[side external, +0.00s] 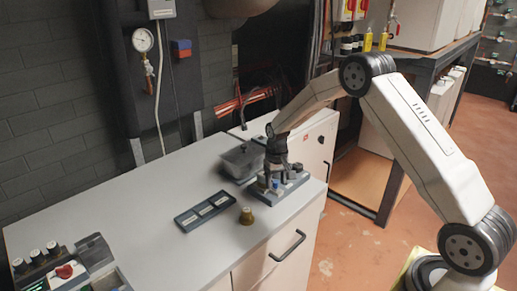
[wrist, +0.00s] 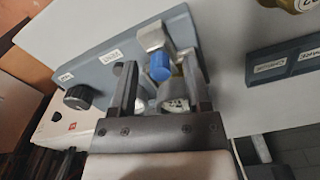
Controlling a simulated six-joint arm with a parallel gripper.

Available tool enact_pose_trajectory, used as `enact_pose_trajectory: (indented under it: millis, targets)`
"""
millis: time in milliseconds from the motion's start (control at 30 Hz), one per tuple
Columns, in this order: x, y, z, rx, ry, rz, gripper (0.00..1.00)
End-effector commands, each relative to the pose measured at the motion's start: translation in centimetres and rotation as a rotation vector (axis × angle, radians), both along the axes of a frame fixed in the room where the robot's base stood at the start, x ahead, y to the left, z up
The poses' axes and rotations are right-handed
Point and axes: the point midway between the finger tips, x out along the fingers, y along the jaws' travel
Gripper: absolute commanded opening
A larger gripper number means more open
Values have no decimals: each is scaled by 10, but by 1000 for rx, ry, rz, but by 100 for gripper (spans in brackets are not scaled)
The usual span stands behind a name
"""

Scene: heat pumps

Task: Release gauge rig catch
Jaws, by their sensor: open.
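The gauge rig (side external: 290,184) stands near the right edge of the bench, a blue-grey base with fittings on it. In the wrist view its base plate (wrist: 110,52) carries white labels, a black knob (wrist: 78,97), a metal fitting (wrist: 152,38) and a blue-capped part (wrist: 160,66). A round pale face, perhaps a gauge, is partly hidden low between the fingers. My gripper (side external: 277,160) is over the rig, pointing down. In the wrist view my gripper (wrist: 158,66) is open, its fingers on either side of the blue-capped part; contact cannot be told. I cannot pick out the catch for certain.
A dark labelled tray (side external: 184,222) and a brass fitting (side external: 246,216) lie left of the rig. A grey bin (side external: 236,164) stands behind it. The bench middle-left is clear.

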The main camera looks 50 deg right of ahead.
Motion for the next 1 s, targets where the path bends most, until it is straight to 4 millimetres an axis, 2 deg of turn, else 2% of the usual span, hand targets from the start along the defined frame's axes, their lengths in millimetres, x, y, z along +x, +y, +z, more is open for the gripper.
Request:
enact_pose_trajectory:
  millis: [67,200,233,267,1000]
  targets:
    - [0,0,0,0,0,0,59]
    - [0,0,0,0,0,0,14]
    - [0,0,0,0,0,0,5]
    - [0,0,0,0,0,0,0]
    - [0,0,1,0,1,0,0]
